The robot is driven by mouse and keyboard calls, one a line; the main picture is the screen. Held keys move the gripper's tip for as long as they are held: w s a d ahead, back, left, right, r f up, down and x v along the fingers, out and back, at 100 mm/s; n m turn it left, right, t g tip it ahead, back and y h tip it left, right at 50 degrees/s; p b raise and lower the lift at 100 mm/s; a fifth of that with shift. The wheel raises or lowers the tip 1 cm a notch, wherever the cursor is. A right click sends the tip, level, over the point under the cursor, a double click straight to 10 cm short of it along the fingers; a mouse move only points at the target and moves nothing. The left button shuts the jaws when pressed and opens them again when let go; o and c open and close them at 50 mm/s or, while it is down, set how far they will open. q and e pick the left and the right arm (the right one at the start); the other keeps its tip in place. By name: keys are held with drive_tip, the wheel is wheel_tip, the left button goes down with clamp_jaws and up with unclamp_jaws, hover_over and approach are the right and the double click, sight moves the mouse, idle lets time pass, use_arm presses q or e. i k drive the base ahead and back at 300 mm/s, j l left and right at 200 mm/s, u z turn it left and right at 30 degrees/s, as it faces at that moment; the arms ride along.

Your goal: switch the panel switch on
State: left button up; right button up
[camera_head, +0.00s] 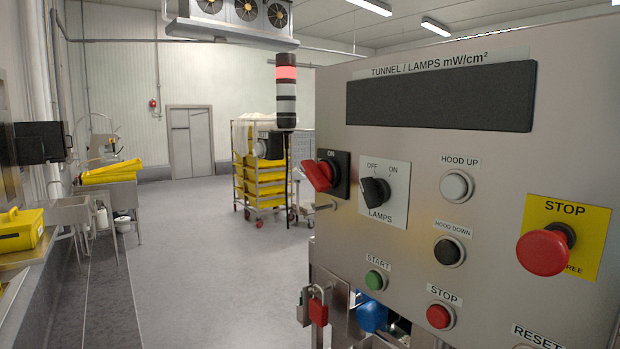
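A grey metal control panel (480,155) fills the right side of the head view. A black rotary knob (375,191) sits on a white plate marked OFF, ON and LAMPS; it appears turned toward OFF. To its left, a red rotary handle (318,175) sits on a black plate marked ON; its exact position is hard to tell. I cannot tell which of these two is the panel switch. The display (440,95) above is dark. Neither of my grippers is in view.
The panel also carries a red mushroom STOP button (545,251), a green START button (376,280), a red STOP button (440,316) and HOOD buttons. A red padlock (318,310) hangs below. Open floor (200,270) lies left.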

sight(320, 176)
drive_tip(key=j+z, duration=0.1)
drive_tip(key=z, duration=1.1)
drive_tip(key=i+j+z, duration=0.1)
drive_tip(key=j+z, duration=0.65)
drive_tip(key=z, duration=0.15)
drive_tip(key=j+z, duration=0.3)
drive_tip(key=j, duration=0.15)
drive_tip(key=k+j+z, duration=0.15)
drive_tip(key=j+z, duration=0.15)
drive_tip(key=k+j+z, duration=0.1)
drive_tip(key=j, duration=0.25)
drive_tip(key=k+j+z, duration=0.1)
drive_tip(key=j, duration=0.2)
drive_tip(key=k+j+z, duration=0.1)
drive_tip(key=j, duration=0.25)
drive_tip(key=k+j, duration=0.2)
drive_tip(key=j, duration=0.2)
drive_tip(key=k+j, duration=0.2)
drive_tip(key=j, duration=0.25)
drive_tip(key=k+j+z, duration=0.1)
drive_tip(key=j, duration=0.3)
drive_tip(key=k+j, duration=0.3)
drive_tip(key=j, duration=0.15)
